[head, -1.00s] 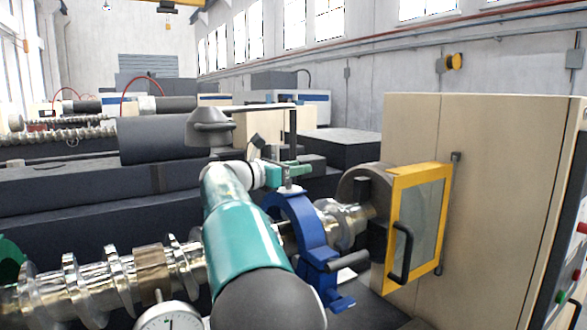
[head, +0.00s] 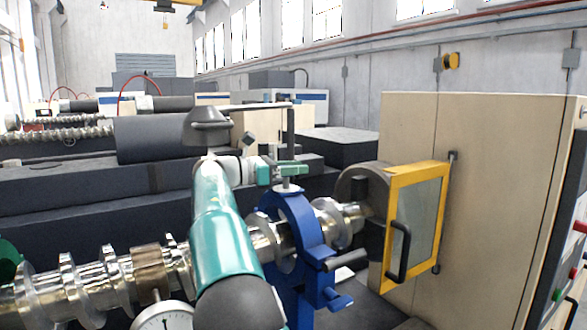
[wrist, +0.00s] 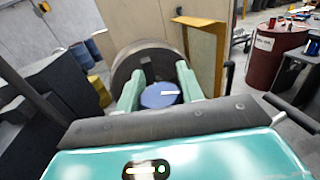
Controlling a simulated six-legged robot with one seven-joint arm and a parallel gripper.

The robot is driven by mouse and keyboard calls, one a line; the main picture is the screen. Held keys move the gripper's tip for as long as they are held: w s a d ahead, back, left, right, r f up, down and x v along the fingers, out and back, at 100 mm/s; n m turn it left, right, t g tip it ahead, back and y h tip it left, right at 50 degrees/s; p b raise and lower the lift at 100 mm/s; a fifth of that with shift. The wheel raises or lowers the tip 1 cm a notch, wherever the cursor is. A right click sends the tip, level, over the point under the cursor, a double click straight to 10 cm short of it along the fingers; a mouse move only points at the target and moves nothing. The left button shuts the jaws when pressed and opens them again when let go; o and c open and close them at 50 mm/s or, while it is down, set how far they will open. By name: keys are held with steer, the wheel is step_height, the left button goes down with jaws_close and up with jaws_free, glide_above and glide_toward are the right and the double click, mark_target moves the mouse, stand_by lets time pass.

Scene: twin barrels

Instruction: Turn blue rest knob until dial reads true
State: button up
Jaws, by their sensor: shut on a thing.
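The blue rest (head: 304,228) is a ring frame around the shiny crankshaft in the head view. My gripper (head: 289,170) is at the top of this ring. In the wrist view the round blue knob (wrist: 160,96) with a white mark sits between my two teal fingers, and my gripper (wrist: 159,88) is shut on it. The dial (head: 164,319) is a white round gauge at the bottom of the head view, cut off by the frame edge. Its reading is too small to tell.
The crankshaft (head: 92,284) runs along the front left. A yellow-framed door (head: 416,225) with a black handle stands right of the blue rest, by a beige cabinet (head: 490,190). A red-brown barrel (wrist: 272,60) shows in the wrist view.

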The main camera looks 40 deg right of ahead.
steer(key=o, duration=1)
steer(key=shift+n+t, duration=0.3)
steer(key=shift+t, duration=0.1)
